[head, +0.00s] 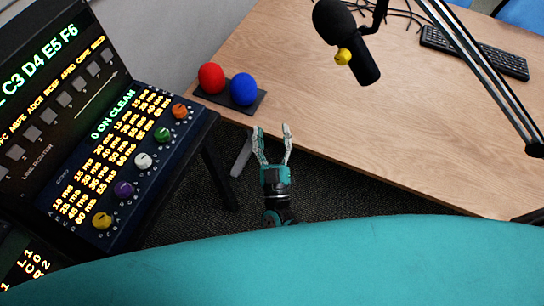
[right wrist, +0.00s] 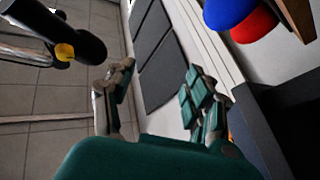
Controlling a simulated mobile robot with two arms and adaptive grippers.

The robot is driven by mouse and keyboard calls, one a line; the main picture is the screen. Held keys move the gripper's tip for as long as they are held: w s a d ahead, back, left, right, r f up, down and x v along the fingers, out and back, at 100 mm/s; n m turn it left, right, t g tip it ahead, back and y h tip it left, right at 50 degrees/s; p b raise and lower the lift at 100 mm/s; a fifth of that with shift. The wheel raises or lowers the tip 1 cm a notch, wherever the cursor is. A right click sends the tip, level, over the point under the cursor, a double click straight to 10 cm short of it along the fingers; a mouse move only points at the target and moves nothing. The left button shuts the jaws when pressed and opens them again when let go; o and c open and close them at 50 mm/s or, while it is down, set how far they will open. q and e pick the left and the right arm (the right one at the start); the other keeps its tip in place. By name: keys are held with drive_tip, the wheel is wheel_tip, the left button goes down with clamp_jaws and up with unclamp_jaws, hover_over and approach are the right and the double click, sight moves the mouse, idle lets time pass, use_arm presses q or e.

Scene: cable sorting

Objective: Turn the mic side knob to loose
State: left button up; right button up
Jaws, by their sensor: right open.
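A black microphone (head: 350,38) hangs from a boom arm over the desk at the upper right of the head view. A yellow knob (head: 343,57) sits on its side. In the right wrist view the microphone (right wrist: 82,38) and its yellow knob (right wrist: 65,52) show at the upper left, apart from the fingers. My right gripper (head: 272,130) is open and empty, in front of the desk's near edge and below left of the microphone. Its fingers (right wrist: 160,95) also show in the right wrist view. My left gripper is not in view.
A red ball (head: 211,77) and a blue ball (head: 244,89) sit on a dark base at the desk's left corner. A panel with coloured knobs (head: 143,160) stands at left. A keyboard (head: 475,52) lies at right. The desk middle (head: 400,125) is clear.

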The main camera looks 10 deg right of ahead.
wheel_tip(320, 180, down, 11)
drive_tip(key=s+n+g+y+p, duration=0.1)
drive_tip(key=n+g+y, duration=0.2)
drive_tip(key=g+y, duration=0.1)
drive_tip(key=shift+s+f+y, duration=0.15)
drive_tip(key=shift+s+y, duration=0.1)
drive_tip(key=shift+y, duration=0.35)
drive_tip(key=shift+a, duration=0.1)
drive_tip(key=s+d+f+g, duration=0.45)
drive_tip(key=s+f, duration=0.25)
drive_tip(key=f, duration=0.4)
drive_tip(key=s+d+f+g, duration=0.3)
drive_tip(key=s+f+g, duration=0.2)
drive_tip(key=s+f, duration=0.45)
drive_tip(key=s+d+f+m+g+h, duration=0.1)
drive_tip(key=s+d+f+g, duration=0.3)
drive_tip(key=s, duration=0.6)
drive_tip(key=s+d+f+m+g+h, duration=0.1)
drive_tip(key=s+d+f+g+h, duration=0.1)
drive_tip(key=s+d+f, duration=0.3)
drive_tip(key=s+f+g, duration=0.1)
drive_tip(key=s+f, duration=0.1)
drive_tip(key=s, duration=0.2)
drive_tip(key=shift+s+d+m+g, duration=0.2)
drive_tip(key=shift+s+m+g, duration=0.1)
drive_tip(key=shift+s+g, duration=0.1)
